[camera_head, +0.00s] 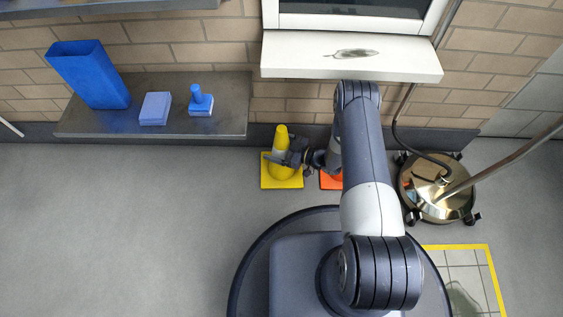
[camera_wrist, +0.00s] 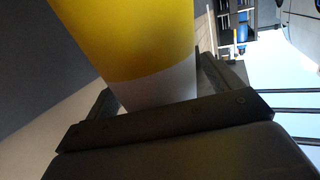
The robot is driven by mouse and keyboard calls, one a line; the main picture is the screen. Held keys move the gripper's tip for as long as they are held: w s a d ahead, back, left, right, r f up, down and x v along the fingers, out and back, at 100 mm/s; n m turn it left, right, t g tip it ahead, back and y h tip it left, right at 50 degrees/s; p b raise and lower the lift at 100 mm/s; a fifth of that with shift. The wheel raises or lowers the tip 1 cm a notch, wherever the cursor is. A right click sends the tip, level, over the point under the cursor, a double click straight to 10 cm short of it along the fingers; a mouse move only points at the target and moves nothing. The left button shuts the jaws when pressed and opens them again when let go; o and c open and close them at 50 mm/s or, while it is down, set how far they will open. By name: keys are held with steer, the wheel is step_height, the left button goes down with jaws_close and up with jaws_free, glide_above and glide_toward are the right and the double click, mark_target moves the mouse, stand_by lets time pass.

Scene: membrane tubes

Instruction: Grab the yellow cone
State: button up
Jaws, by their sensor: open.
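The yellow cone (camera_head: 281,138) stands upright on the floor by the wall, with a square yellow base and a white band. In the wrist view the cone's yellow and white body (camera_wrist: 135,40) fills the upper middle, close to the camera. My gripper (camera_head: 281,158) is at the cone's body, reaching in from the right. In the wrist view its two fingers (camera_wrist: 155,85) are open, one on each side of the white band. I cannot tell whether either finger touches the cone.
An orange base (camera_head: 330,181) shows just right of the cone, mostly hidden by my arm. A round brass stand (camera_head: 425,205) with a pole is farther right. A low grey shelf (camera_head: 75,118) with blue objects is at the left. A white sill (camera_head: 300,55) juts out above.

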steer(key=shift+a, duration=0.1)
steer(key=shift+c, duration=0.3)
steer(key=c, duration=1.8)
